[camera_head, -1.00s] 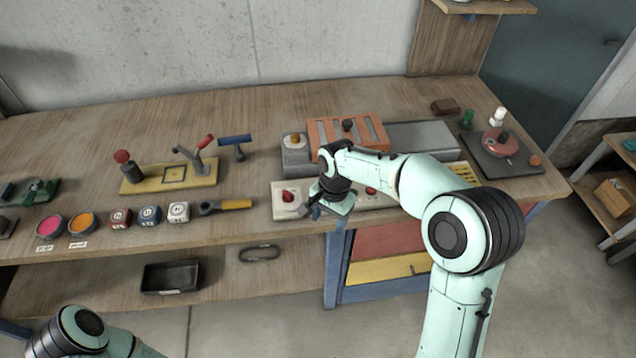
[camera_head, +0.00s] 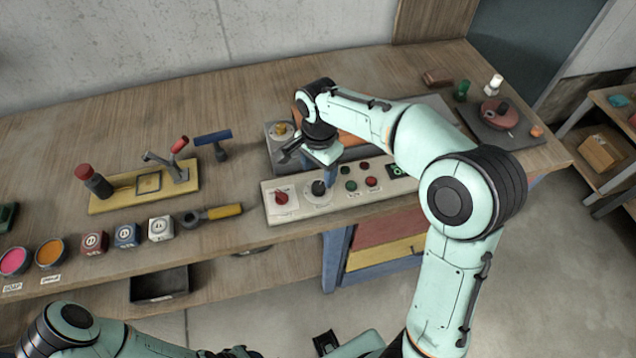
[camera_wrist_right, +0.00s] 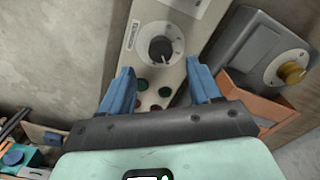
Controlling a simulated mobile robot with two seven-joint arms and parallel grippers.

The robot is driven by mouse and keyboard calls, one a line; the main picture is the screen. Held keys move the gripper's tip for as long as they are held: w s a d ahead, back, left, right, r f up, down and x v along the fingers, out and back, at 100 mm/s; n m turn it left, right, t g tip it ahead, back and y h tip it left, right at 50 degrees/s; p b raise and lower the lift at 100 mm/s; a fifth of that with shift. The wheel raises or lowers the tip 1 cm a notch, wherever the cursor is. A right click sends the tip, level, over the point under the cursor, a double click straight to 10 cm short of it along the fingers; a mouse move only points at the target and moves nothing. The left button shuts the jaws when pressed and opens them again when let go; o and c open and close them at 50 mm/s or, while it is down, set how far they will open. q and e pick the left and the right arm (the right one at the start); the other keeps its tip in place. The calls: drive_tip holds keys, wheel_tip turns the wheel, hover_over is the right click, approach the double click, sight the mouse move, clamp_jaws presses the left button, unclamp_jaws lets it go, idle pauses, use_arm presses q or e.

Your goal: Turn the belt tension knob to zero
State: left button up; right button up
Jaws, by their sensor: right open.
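A long pale control panel (camera_head: 268,208) lies at the front of the bench. It carries a red knob (camera_head: 282,197) on a pale plate and a black knob (camera_head: 318,188) on a round dial. In the right wrist view the black knob (camera_wrist_right: 160,49) has a light pointer line; I cannot read its scale or the panel's lettering. A yellow knob (camera_wrist_right: 290,72) sits on a grey box (camera_wrist_right: 248,52). I cannot tell by label which knob sets belt tension. My right gripper (camera_wrist_right: 158,68) is open and empty, above the panel, its blue fingers either side of the black knob's line, apart from it.
Green and red buttons (camera_head: 371,182) sit right of the black knob. An orange slotted cover (camera_head: 350,140) stands behind the panel. A yellow-handled tool (camera_head: 222,212) and several small boxes lie to the left.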

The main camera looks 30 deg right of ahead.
sight(319, 186)
wheel_tip(319, 186, down, 6)
drive_tip(key=shift+f, duration=0.2)
drive_tip(key=shift+c, duration=0.3)
drive_tip(key=c, duration=1)
